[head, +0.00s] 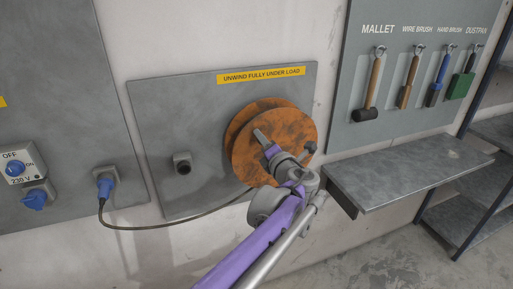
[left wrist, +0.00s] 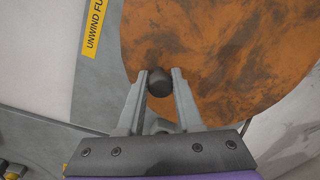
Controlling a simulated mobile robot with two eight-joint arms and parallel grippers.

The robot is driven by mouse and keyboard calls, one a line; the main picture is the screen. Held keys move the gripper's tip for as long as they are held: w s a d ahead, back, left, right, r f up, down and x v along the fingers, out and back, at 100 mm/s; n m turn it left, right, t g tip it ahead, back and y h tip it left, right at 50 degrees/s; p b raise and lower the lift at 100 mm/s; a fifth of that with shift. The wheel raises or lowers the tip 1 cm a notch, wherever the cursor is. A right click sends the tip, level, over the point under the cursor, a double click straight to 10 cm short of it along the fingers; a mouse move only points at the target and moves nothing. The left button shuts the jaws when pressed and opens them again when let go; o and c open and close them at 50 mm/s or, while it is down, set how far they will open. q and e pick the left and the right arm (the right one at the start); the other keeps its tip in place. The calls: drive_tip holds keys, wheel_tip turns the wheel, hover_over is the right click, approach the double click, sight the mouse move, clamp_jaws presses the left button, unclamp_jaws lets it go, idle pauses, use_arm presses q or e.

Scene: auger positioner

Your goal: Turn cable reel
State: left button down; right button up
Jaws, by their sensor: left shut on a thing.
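The cable reel (head: 297,122) is an orange-brown, stained pair of discs on a grey wall panel. Its disc face (left wrist: 225,55) fills much of the left wrist view. My left gripper (head: 259,134) is in front of the disc in the head view, hiding part of it. In the left wrist view my left gripper (left wrist: 159,76) has its fingers on either side of a dark round knob (left wrist: 159,83) on the disc and is shut on it. A black cable (head: 160,227) runs from a blue plug (head: 104,186) toward the reel's lower edge. My right gripper is not in view.
A switch box (head: 17,166) is at the far left. A metal shelf (head: 410,172) juts out to the right, under a tool board (head: 425,115).

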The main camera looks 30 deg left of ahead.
sight(268, 127)
use_arm(q)
drive_tip(key=shift+w+d+r+m, duration=0.4)
drive_tip(key=shift+w+d+m, duration=0.2)
drive_tip(key=shift+m, duration=0.35)
drive_tip(key=shift+w+d+r+m, duration=0.45)
drive_tip(key=shift+w+m, duration=0.15)
drive_tip(key=shift+m, duration=0.35)
drive_tip(key=c, duration=0.6)
unclamp_jaws()
drive_tip(key=b+v, duration=0.1)
drive_tip(key=v, duration=0.9)
drive_tip(key=shift+s+d, duration=0.25)
drive_tip(key=shift+d, duration=0.1)
